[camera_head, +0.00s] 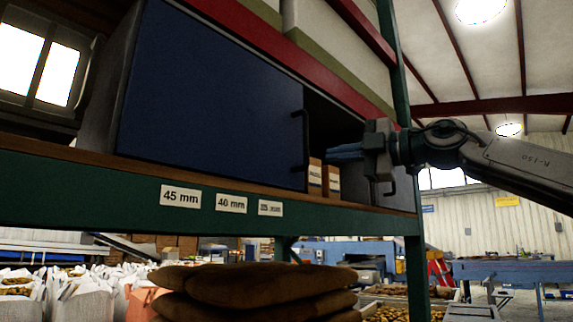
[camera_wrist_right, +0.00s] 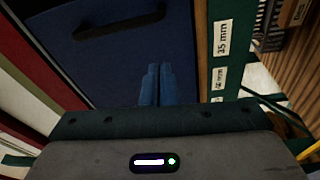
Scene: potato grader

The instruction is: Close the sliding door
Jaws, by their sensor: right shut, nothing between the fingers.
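The dark blue sliding door (camera_head: 210,95) covers the left and middle of the cabinet on the green shelf. A black vertical handle (camera_head: 305,140) is near its right edge. The cabinet is open to the right of the door, showing small boxes (camera_head: 323,178) inside. My right gripper (camera_head: 332,153) is in front of this opening, just right of the handle, its blue fingers pointing left, shut and empty. In the right wrist view the shut fingers (camera_wrist_right: 157,72) lie over the blue door, and the handle (camera_wrist_right: 120,22) is ahead of them. Contact with the door cannot be told.
The green shelf beam (camera_head: 100,190) with size labels runs below the door. A green upright (camera_head: 398,60) stands at the cabinet's right. Stacked brown sacks (camera_head: 260,285) are below the shelf. A grey box-like machine (camera_head: 40,75) is at the left.

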